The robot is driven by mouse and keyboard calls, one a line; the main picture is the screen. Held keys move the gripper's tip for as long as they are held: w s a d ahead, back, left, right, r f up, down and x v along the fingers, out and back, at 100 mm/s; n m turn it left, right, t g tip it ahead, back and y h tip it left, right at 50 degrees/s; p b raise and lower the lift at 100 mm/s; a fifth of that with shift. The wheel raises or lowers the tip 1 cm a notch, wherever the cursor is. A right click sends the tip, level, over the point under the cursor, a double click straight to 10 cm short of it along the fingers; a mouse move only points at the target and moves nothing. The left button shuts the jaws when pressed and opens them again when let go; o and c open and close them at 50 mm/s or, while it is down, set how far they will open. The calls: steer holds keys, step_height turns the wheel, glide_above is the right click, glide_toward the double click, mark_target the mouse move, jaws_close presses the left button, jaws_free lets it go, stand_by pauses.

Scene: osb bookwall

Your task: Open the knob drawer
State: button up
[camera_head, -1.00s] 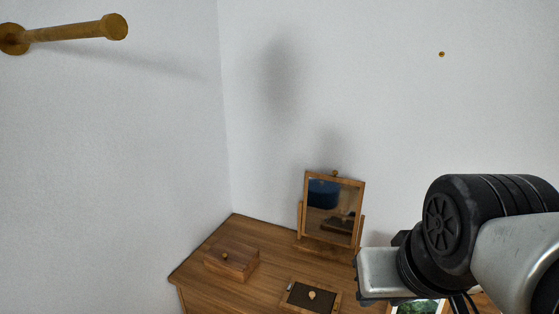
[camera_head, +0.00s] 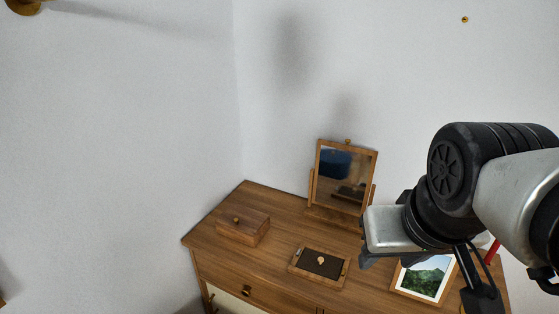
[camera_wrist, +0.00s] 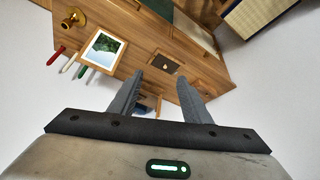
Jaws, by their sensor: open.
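A wooden dresser (camera_head: 275,265) stands in the corner. On its front, a pale drawer face (camera_head: 232,295) carries a small round knob (camera_head: 246,291) at the bottom edge of the head view. A small wooden box (camera_head: 243,228) with a knob on it sits on the left of the dresser top. I cannot tell for sure which of these is the knob drawer. My gripper (camera_wrist: 160,78) is open and empty in the wrist view, its two fingers apart above the dresser top. The fingertips do not show in the head view.
A dark-panelled tray (camera_head: 305,270) with a light knob lies on the dresser; it also shows in the wrist view (camera_wrist: 157,66). A tilting mirror (camera_head: 344,180) stands behind it. A framed picture (camera_head: 402,284) lies to the right, below my arm. A brass fitting (camera_wrist: 73,18) shows near it.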

steer(key=w+a+f+n+g+h+b, duration=0.25)
steer(key=w+f+n, duration=0.2)
steer(key=f, duration=0.25)
steer(key=w+a+f+n+g+h+b, duration=0.1)
steer(key=w+a+f+n+b, duration=0.25)
steer(key=w+f, duration=0.2)
steer(key=n+t+h+b, duration=0.4)
steer(key=n+t+b, duration=0.95)
steer(key=n, duration=0.95)
glide_toward(245, 294)
steer(key=shift+t+y, duration=0.35)
steer(key=shift+t, duration=0.35)
steer(key=x, duration=0.6)
steer(key=f+x, duration=0.1)
steer(key=x, duration=0.2)
steer(key=shift+s+d, duration=0.15)
steer(key=shift+d, duration=0.05)
jaws_close()
